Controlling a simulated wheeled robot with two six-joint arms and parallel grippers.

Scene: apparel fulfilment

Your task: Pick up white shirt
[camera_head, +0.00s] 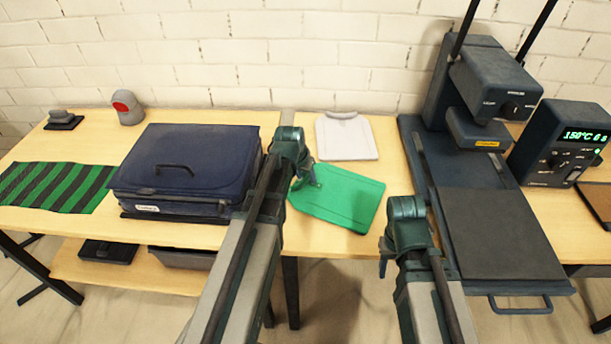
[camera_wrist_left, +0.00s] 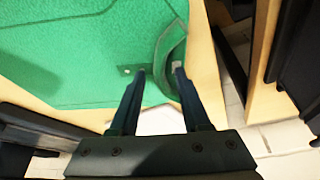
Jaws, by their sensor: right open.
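The white shirt (camera_head: 346,138) lies folded flat at the back middle of the table, collar toward the wall. A folded green garment (camera_head: 345,203) lies in front of it. My left gripper (camera_head: 306,180) is over the green garment's left end, apart from the white shirt. In the left wrist view, its fingertips (camera_wrist_left: 160,72) are spread, near the collar edge of the green garment (camera_wrist_left: 85,60); whether they touch it I cannot tell. My right gripper (camera_head: 386,258) is open near the table's front edge, right of the green garment; its fingertips are partly hidden.
A dark heat press (camera_head: 500,225) stands on the right with a control box (camera_head: 560,145) beside it. A closed dark blue case (camera_head: 185,165) sits left of my left arm. A green-and-black striped cloth (camera_head: 55,186) lies at far left. Bare table surrounds the white shirt.

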